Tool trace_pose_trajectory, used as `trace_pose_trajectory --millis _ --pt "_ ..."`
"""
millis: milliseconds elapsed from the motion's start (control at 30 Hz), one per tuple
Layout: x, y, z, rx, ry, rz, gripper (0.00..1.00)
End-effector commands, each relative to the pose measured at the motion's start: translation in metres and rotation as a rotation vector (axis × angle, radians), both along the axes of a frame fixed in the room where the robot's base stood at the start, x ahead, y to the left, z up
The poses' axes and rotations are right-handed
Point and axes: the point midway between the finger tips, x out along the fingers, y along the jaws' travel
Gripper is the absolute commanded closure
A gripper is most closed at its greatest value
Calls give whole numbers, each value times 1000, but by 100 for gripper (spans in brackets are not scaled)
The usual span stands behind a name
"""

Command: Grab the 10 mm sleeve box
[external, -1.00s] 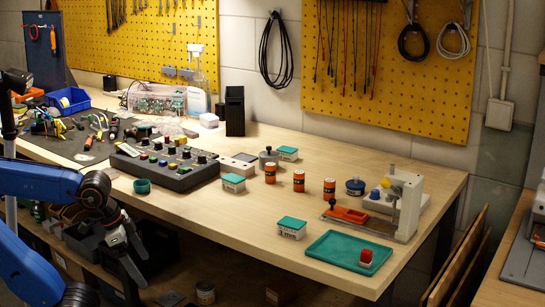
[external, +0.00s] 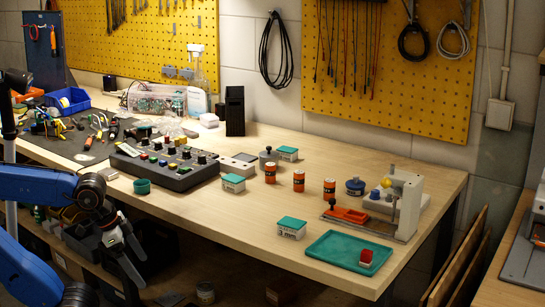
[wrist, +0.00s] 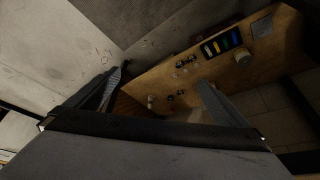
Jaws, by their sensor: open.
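Three white boxes with teal lids stand on the bench: a front box (external: 291,229) beside the green tray, a middle box (external: 233,184) right of the control panel, and a back box (external: 288,154). The front box's label seems to read "3 mm". I cannot read the other labels, so I cannot tell which is the 10 mm sleeve box. My gripper (external: 144,272) is open and empty, low at the left, in front of the bench edge and apart from every box. In the wrist view, my gripper (wrist: 158,92) shows spread fingers; no teal-lidded box is recognisable there.
Orange cylinders (external: 299,181) stand mid-bench between the boxes. A green tray (external: 330,246) holds a red block at the front right corner. A white press fixture (external: 407,205) stands at the right. The black control panel (external: 165,165) is left.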

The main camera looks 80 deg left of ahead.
Motion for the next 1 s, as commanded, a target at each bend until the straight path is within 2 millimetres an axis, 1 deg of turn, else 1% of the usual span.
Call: trace_pose_trajectory --millis 167,200,267,300,333,367,667,767,867,900,1000 --pt "0 0 0 0 0 0 0" --pt "0 0 0 0 0 0 10" --pt "0 0 0 0 0 0 24" --pt "0 0 0 0 0 0 33" --pt "0 0 0 0 0 0 41" --pt "0 0 0 0 0 0 44" --pt "2 -2 2 -2 -4 -5 44" --pt "15 -11 16 -18 -31 -34 44" --pt "39 -33 43 -53 -86 -89 44" --pt "51 -44 57 -71 -113 -115 44" --pt "75 -72 90 -117 -175 -176 44"
